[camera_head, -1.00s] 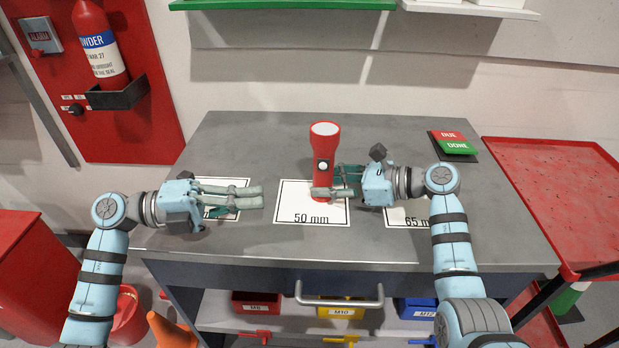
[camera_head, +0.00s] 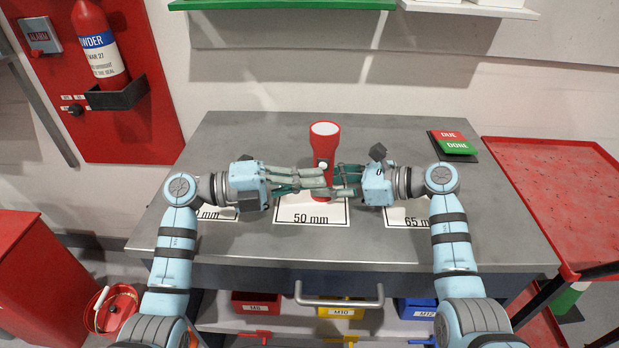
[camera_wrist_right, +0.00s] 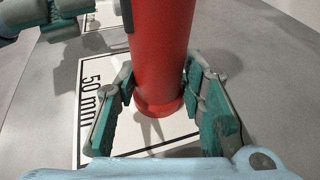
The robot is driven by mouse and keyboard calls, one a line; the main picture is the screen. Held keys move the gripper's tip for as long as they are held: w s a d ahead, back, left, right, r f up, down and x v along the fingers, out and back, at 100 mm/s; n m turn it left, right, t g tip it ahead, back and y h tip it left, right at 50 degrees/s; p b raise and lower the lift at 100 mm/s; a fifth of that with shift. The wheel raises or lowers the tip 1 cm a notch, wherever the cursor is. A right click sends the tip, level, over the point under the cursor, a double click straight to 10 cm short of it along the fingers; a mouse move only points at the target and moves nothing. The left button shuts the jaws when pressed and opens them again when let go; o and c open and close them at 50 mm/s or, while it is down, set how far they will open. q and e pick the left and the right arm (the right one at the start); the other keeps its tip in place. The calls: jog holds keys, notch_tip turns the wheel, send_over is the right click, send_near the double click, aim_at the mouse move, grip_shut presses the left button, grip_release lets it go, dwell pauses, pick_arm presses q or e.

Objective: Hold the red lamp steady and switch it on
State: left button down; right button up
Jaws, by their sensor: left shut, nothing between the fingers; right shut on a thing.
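The red lamp (camera_head: 323,143), shaped like a torch, stands upright on the 50 mm card (camera_head: 308,214) with its pale lens upward. My right gripper (camera_head: 343,180) is shut on the lower body of the lamp from the right. The right wrist view shows its fingers on both sides of the lamp (camera_wrist_right: 160,50) near the base. My left gripper (camera_head: 325,179) is shut and empty, with its fingertips at the lamp's left front. I cannot tell whether they touch it.
More labelled cards lie left and right (camera_head: 405,216) of the middle card on the grey table (camera_head: 260,135). A dark pad with red and green DUE and DONE tags (camera_head: 455,142) lies at the back right. A red cart (camera_head: 545,185) stands to the right.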

pick_arm(q)
jog(key=shift+w, duration=0.2)
jog(key=shift+w, duration=0.85)
jog(key=shift+s, duration=0.5)
jog(key=s, duration=0.3)
jog(key=a, duration=0.3)
jog(key=s+a, duration=0.1)
jog(key=a, duration=0.2)
jog(key=s+a, duration=0.1)
jog(key=a, duration=0.3)
